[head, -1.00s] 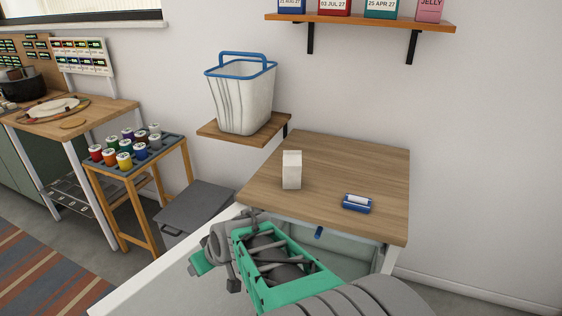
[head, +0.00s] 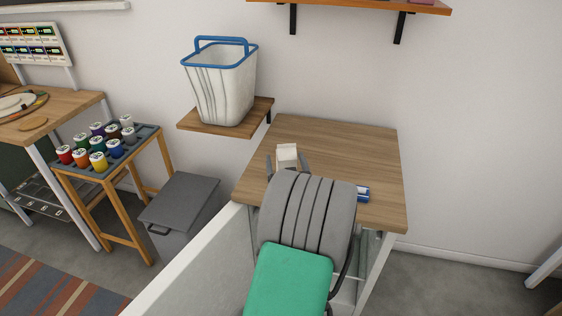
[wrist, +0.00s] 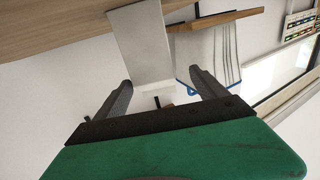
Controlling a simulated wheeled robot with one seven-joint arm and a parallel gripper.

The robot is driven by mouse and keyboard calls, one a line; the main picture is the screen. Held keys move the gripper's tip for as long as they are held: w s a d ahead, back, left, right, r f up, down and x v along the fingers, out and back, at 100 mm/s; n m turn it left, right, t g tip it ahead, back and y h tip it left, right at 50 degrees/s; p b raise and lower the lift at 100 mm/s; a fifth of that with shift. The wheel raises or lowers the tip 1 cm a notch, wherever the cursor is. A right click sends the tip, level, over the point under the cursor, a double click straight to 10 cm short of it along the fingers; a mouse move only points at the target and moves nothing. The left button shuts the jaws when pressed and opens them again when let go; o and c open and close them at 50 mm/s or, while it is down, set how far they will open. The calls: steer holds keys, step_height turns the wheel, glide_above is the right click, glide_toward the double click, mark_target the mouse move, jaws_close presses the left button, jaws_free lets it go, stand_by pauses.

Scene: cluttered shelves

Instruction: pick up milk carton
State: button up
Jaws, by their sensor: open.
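The white milk carton (head: 287,153) stands on the wooden tabletop (head: 345,142), and its lower part is hidden behind my arm in the head view. In the wrist view the carton (wrist: 142,45) is tilted in the picture and lies beyond my fingertips. My gripper (head: 287,166) is open, with its dark fingers showing on either side of the carton in the head view. In the wrist view my gripper (wrist: 161,86) has nothing held between its fingers. I cannot tell whether a finger touches the carton.
A blue object (head: 362,194) lies on the tabletop right of my arm, partly hidden. A white basket with a blue rim (head: 222,90) stands on a small wall shelf (head: 190,122). A grey bin (head: 182,205) and a rack of paint jars (head: 148,140) are to the left.

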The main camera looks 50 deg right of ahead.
mark_target(285, 147)
steer(key=x, duration=0.2)
steer(key=p+x, duration=0.1)
steer(key=x, duration=0.1)
steer(key=p+x, duration=0.1)
steer(key=x, duration=0.1)
steer(key=shift+s+d+r, duration=0.15)
steer(key=shift+s+d, duration=0.1)
steer(key=shift+d, duration=0.1)
steer(key=shift+w+d, duration=0.25)
steer(key=shift+c, duration=0.4)
jaws_close()
